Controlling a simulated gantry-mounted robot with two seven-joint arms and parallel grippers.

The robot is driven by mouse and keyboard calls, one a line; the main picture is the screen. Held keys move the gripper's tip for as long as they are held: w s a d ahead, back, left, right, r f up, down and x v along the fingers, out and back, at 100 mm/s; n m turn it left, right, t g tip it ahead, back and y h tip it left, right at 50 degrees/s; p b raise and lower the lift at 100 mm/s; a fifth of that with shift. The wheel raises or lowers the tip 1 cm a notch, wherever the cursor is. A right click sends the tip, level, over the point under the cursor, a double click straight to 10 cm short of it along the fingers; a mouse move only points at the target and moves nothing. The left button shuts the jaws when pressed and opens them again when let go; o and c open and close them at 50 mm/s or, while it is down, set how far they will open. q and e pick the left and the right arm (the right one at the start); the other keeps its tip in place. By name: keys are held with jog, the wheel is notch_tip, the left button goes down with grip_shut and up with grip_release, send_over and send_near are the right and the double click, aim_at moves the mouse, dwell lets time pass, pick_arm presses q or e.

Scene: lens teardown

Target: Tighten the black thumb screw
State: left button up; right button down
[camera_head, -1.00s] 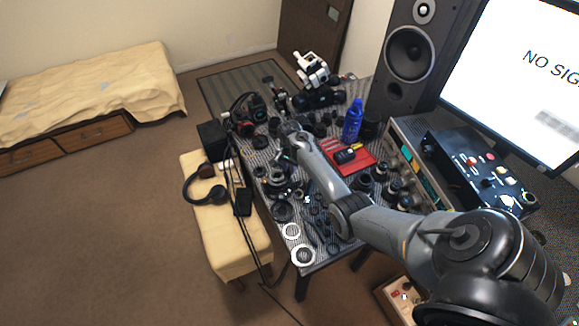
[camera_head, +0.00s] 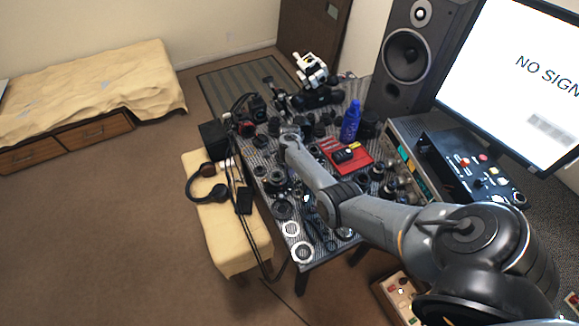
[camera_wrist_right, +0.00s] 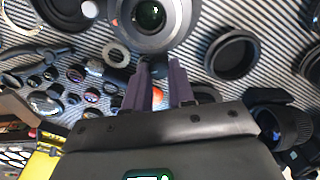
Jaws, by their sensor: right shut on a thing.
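My right arm reaches in from the lower right over the striped table (camera_head: 312,262) in the head view, its wrist low among the lens parts; the fingertips are hard to make out there. In the right wrist view my right gripper (camera_wrist_right: 158,76) has its two fingers close together, shut on a small black piece that appears to be the black thumb screw (camera_wrist_right: 157,67). It is at the lower edge of a large round lens part (camera_wrist_right: 150,18) and mostly hidden by the fingers. My left gripper is not in view.
A black ring (camera_wrist_right: 232,54) lies right of the fingers, and a pale ring (camera_wrist_right: 116,54) lies left. Several small lens parts crowd the left. A blue bottle (camera_head: 350,120) and red tray (camera_head: 362,164) stand near my arm. Open floor lies left of the bench (camera_head: 235,255).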

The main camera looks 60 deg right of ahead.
dwell(0.5)
jog(key=c, duration=0.9)
grip_release()
jog(key=shift+c, duration=0.2)
jog(key=shift+r+p, duration=0.3)
jog(key=shift+r, duration=0.35)
notch_tip(320, 180, up, 10)
jog(key=p, duration=0.2)
jog(key=shift+f, duration=0.25)
